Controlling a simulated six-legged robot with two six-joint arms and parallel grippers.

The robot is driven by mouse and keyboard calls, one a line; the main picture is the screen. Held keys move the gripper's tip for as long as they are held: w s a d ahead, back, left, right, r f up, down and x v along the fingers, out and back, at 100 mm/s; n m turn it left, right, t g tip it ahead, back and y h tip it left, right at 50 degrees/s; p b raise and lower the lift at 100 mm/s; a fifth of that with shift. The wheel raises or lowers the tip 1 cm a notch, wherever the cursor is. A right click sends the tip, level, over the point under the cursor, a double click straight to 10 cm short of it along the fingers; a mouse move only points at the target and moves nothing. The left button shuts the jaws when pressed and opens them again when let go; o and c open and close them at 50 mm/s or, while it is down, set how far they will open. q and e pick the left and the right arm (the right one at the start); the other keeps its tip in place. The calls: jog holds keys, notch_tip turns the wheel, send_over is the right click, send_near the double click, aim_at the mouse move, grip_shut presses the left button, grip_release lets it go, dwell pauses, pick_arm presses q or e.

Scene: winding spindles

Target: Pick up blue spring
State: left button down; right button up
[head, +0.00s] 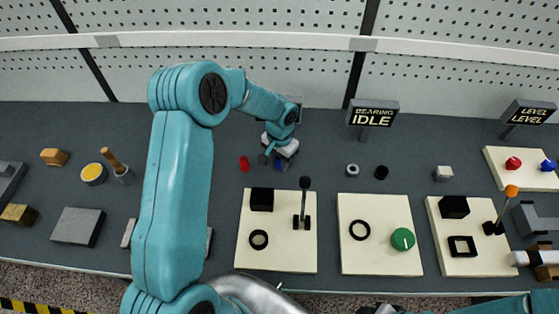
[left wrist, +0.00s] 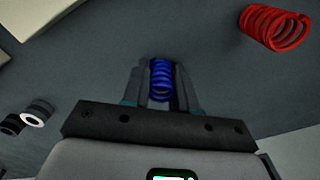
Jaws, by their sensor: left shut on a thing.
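The blue spring (left wrist: 161,80) stands between the two fingers of my left gripper (left wrist: 162,85) in the left wrist view, and the fingers are shut on it. In the head view a small part of the blue spring (head: 279,164) shows below the left gripper (head: 272,160), close to the grey table. The gripper hides most of it there. A red spring (head: 244,163) lies on the table just left of the gripper. It also shows at the top right of the left wrist view (left wrist: 275,28), apart from the fingers. My right gripper is not in view.
A cream board (head: 277,255) with a black block and lever stands in front of the gripper. Bare table lies between.

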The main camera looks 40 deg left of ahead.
pick_arm(q)
notch_tip(320, 180, up, 8)
jog(key=p, duration=0.4)
notch_tip(320, 180, up, 12)
